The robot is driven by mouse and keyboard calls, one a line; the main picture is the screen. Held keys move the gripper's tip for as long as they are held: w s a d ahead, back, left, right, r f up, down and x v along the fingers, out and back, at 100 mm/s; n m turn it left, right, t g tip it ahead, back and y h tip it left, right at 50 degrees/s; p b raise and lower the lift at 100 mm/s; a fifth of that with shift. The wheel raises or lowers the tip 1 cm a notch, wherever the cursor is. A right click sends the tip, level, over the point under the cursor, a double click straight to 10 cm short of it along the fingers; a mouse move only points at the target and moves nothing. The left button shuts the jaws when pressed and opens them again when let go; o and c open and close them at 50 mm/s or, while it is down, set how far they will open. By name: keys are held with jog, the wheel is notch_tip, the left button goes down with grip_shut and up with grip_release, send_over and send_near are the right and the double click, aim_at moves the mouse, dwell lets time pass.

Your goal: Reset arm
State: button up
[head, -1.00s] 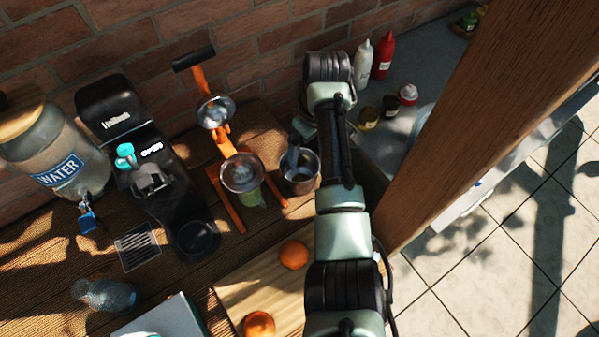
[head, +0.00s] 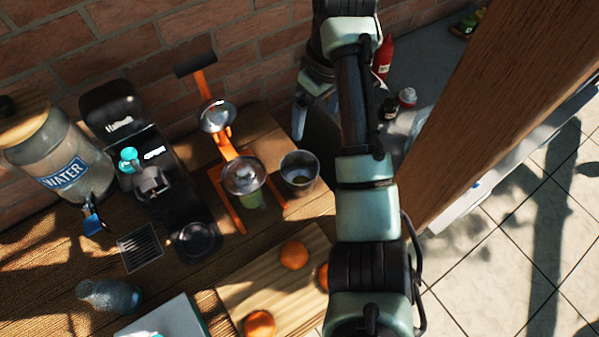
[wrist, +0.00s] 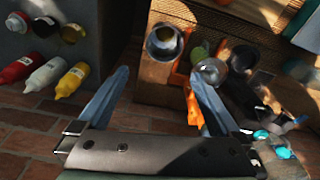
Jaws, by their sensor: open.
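My gripper (wrist: 160,82) is open, its two grey-blue fingers spread with nothing between them in the wrist view. In the head view only part of it shows, with one finger (head: 300,116) near the brick wall, behind the metal cup (head: 299,173). The rest of it is hidden by my arm. The cup stands upright on the wooden table, apart from the gripper. It also shows in the wrist view (wrist: 165,41), beyond the fingers.
An orange citrus press (head: 226,150) stands left of the cup. Further left are a black coffee machine (head: 150,175) and a water dispenser (head: 65,165). Oranges (head: 294,255) lie on a cutting board (head: 236,292). Sauce bottles (wrist: 48,76) stand on the grey counter. A wooden post (head: 490,120) rises at right.

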dwell(0.4)
jog(key=w+a+r+m+t+y+b, duration=0.1)
jog(key=w+a+r+m+t+b, duration=0.2)
jog(key=r+t, duration=0.5)
jog(key=w+a+r+t+y, duration=0.1)
jog(key=w+a+r+t, duration=0.3)
jog(key=r, duration=0.7)
jog(key=s+d+r+m+t+h+b, duration=0.1)
jog(key=s+d+r+m+t, duration=0.2)
jog(key=s+r+t, duration=0.4)
jog(key=s+d+r+m+t+h+b, duration=0.1)
jog(key=s+d+r+m+t+h, duration=0.1)
jog(key=s+r+t, duration=0.5)
jog(key=s+r+m, duration=0.1)
jog(key=s+r, duration=0.5)
jog(key=r, duration=0.4)
jog(key=shift+s+d+r+b, duration=0.15)
jog(key=shift+s+d+b, duration=0.1)
jog(key=shift+d+b, duration=0.15)
